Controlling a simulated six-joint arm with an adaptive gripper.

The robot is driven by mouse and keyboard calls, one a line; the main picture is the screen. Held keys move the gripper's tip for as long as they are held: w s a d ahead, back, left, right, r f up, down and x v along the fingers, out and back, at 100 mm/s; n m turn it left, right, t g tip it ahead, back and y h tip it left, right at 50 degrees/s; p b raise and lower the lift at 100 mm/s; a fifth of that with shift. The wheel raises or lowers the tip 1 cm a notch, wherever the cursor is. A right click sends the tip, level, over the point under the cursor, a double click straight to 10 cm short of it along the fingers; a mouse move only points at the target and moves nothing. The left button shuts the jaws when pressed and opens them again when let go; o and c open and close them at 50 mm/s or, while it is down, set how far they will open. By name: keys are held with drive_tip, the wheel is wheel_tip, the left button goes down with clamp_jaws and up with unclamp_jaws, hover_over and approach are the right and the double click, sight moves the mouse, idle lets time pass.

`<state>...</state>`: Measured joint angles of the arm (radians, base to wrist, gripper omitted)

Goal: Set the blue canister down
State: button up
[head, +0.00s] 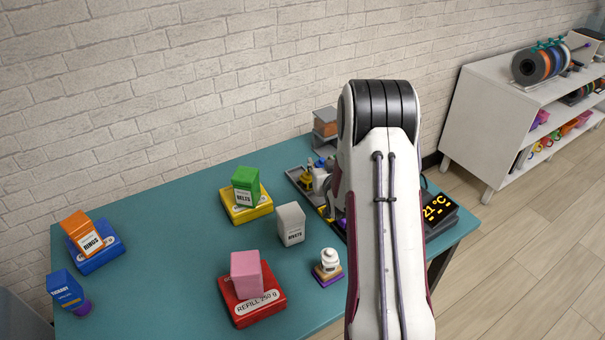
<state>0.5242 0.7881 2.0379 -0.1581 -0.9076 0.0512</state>
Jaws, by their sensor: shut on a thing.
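A blue box-shaped canister (65,288) with a pale label is at the left front edge of the teal table (160,275). A small purple round thing (83,307) shows at its lower right; I cannot tell whether the two touch. My white arm rises at the right of the head view and bends at a dark joint. My gripper is hidden behind the arm, so its fingers and anything in them do not show.
An orange canister (82,232) sits on a blue base, a green one (245,184) on a yellow base, a pink one (246,272) on a red base. A grey canister (291,223) and small white-topped item (329,261) stand nearby. A display (437,209) is at the right.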

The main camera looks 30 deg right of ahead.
drive_tip(key=w+r+n+t+y, duration=0.1)
drive_tip(key=w+n+y, duration=0.3)
drive_tip(key=w, duration=0.8)
drive_tip(key=shift+w+a+r+y, duration=0.3)
drive_tip(key=shift+w+a+y, duration=0.05)
drive_tip(key=shift+y, duration=0.25)
drive_tip(key=shift+f, duration=3.15)
drive_tip(key=shift+f, duration=0.15)
drive_tip(key=shift+f, duration=1.75)
drive_tip(key=shift+f, duration=0.15)
